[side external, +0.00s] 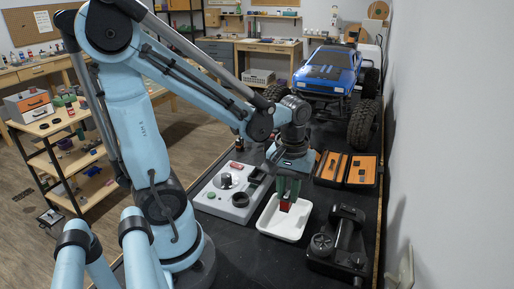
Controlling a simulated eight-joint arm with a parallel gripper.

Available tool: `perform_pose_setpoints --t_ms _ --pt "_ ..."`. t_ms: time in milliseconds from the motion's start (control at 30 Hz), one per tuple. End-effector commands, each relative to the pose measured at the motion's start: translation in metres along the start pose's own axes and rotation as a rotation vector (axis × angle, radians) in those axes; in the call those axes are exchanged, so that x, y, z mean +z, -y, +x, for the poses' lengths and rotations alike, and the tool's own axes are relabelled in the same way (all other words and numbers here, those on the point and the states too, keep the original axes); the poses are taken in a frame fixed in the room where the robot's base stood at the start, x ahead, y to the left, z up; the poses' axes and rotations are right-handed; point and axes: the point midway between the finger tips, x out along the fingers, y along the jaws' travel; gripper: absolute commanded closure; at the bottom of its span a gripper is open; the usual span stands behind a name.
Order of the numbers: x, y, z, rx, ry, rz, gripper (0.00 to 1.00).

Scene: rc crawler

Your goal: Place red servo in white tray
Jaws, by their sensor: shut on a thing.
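The red servo (285,206) is between the fingers of my gripper (288,197), which points down and is shut on it. The servo shows over the white tray (281,226), a shallow open tray on the black bench. I cannot tell whether the servo touches the tray floor or hangs just above it. The rest of the tray floor in view looks empty. My gripper hides part of the servo and the tray's far side.
A grey board (229,203) with round parts lies left of the tray. A dark machine (339,241) stands to the right. An open orange-lined case (347,169) lies behind right, and a blue crawler truck (328,73) stands farther back. A wall borders the bench's right side.

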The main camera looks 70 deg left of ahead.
Motion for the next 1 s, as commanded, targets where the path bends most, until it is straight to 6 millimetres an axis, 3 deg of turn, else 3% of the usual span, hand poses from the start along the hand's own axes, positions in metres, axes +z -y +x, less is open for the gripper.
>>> perform_pose_setpoints --t_ms 500,967,1000 --pt "-0.001 0.000 0.039 0.000 0.000 0.001 1.00" --pt "-0.001 0.000 0.044 0.000 0.000 0.000 1.00" --pt "-0.001 0.000 0.044 0.000 0.000 0.000 0.71"
